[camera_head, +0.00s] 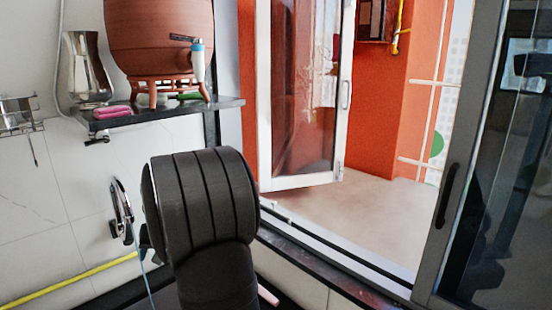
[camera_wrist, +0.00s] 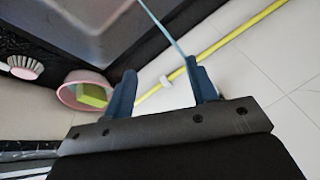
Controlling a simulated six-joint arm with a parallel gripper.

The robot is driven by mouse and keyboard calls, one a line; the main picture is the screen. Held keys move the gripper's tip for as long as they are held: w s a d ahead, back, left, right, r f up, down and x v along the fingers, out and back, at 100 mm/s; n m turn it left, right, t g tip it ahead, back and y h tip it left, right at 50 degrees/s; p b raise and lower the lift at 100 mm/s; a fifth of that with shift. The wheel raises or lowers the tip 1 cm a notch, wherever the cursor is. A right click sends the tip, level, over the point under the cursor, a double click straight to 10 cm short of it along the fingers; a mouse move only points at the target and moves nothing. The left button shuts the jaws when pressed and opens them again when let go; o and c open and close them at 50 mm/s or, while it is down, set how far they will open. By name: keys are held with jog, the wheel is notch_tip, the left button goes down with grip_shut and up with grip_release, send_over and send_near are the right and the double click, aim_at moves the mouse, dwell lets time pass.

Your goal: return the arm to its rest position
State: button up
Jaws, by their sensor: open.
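My gripper (camera_wrist: 158,67) shows in the wrist view with its two blue fingers spread apart and nothing held between them. A thin light-blue line and a yellow hose (camera_wrist: 235,33) pass beyond the fingertips; I cannot tell how far off. In the head view my dark arm rises from the bottom middle, and the gripper is mostly hidden behind it. The clay waterpot (camera_head: 158,37) stands on a clay stand on the wall shelf (camera_head: 165,114), at the upper left, with a blue-and-white tap at its front.
A steel jug (camera_head: 86,66) and a pink item (camera_head: 110,112) are on the shelf. A faucet (camera_head: 121,205) is left of my arm. The wrist view shows a pink bowl (camera_wrist: 68,97) holding a yellow-green sponge, a brush (camera_wrist: 25,68) and a dark basin (camera_wrist: 75,30). An open door (camera_head: 343,150) stands beyond.

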jog(key=w+d+r, duration=0.1)
jog(key=w+d, duration=0.1)
jog(key=d, duration=0.3)
jog(key=w+d+r+m, duration=0.1)
jog(key=d, duration=0.5)
jog(key=shift+w+r+t, duration=0.4)
jog(key=s+d+r+m+h, duration=0.1)
jog(key=s+d+r+h, duration=0.1)
jog(key=d, duration=0.6)
jog(key=s+d+r+m+h, duration=0.1)
jog(key=d+m+h, duration=0.1)
jog(key=d, duration=0.7)
jog(key=s+d+r+m+g+h, duration=0.1)
jog(key=s+d+r+m+h, duration=0.25)
jog(key=s+d, duration=0.95)
jog(key=s+d+r+m+g+h, duration=0.1)
jog(key=s+d+r+m+h, duration=0.3)
jog(key=s+d, duration=0.95)
jog(key=s+a+f+n+t+y, duration=0.1)
jog(key=s+a+f+t+y, duration=0.3)
jog(key=a+f, duration=1)
jog(key=s+f, duration=0.1)
jog(key=s, duration=0.2)
jog(key=shift+s+f+n, duration=0.15)
jog(key=shift+s+n, duration=0.05)
jog(key=shift+n, duration=0.15)
